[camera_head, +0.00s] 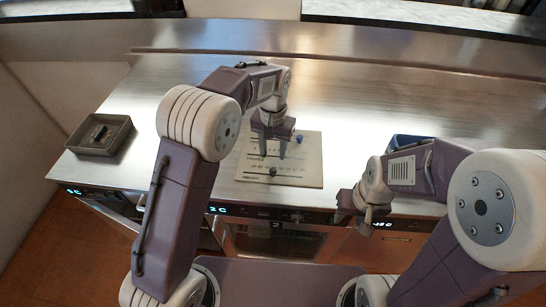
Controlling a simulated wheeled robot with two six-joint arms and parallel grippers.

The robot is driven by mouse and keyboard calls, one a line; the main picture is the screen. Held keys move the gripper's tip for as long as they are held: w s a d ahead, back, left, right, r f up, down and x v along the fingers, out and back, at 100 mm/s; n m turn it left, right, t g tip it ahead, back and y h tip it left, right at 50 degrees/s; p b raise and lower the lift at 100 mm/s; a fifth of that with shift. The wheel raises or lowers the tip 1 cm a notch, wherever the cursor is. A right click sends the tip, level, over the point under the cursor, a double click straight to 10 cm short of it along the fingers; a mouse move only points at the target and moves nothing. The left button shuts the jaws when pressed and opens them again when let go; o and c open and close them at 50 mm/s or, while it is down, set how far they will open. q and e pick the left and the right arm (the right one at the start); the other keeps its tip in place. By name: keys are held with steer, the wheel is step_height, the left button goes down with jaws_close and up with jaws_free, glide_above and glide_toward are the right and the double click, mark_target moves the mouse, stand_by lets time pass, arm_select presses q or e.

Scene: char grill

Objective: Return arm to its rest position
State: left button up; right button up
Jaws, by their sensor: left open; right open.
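My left gripper (274,149) is open, its fingers pointing down over a pale board (305,170) on the steel counter. The board carries printed lines and small marks. A small dark knob (273,172) sits on its lower part and a small blue one (300,138) near its upper right. I cannot tell whether the fingertips touch the board. My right gripper (362,212) is open and empty in front of the counter's front edge, at the right.
A dark square tray (125,137) with a small dark object in it stands at the counter's left end. A blue container (400,142) is partly hidden behind my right arm. The counter's front has lit displays (217,209). The steel counter (370,95) is clear at the back.

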stand_by(0.4)
arm_select(q)
steer(key=s+a+r+n, duration=0.2)
steer(key=s+a+r, duration=0.25)
steer(key=a, duration=0.55)
steer(key=s+a+f, duration=0.2)
steer(key=s+f, duration=0.2)
steer(key=s, duration=0.3)
steer(key=s+a+f+n+t, duration=0.1)
steer(key=s+a+f, duration=0.1)
steer(key=s+f, duration=0.2)
steer(key=shift+s+a+f+n, duration=0.15)
steer(key=shift+s+f+n, duration=0.15)
steer(key=shift+s, duration=1.15)
steer(key=shift+r, duration=0.1)
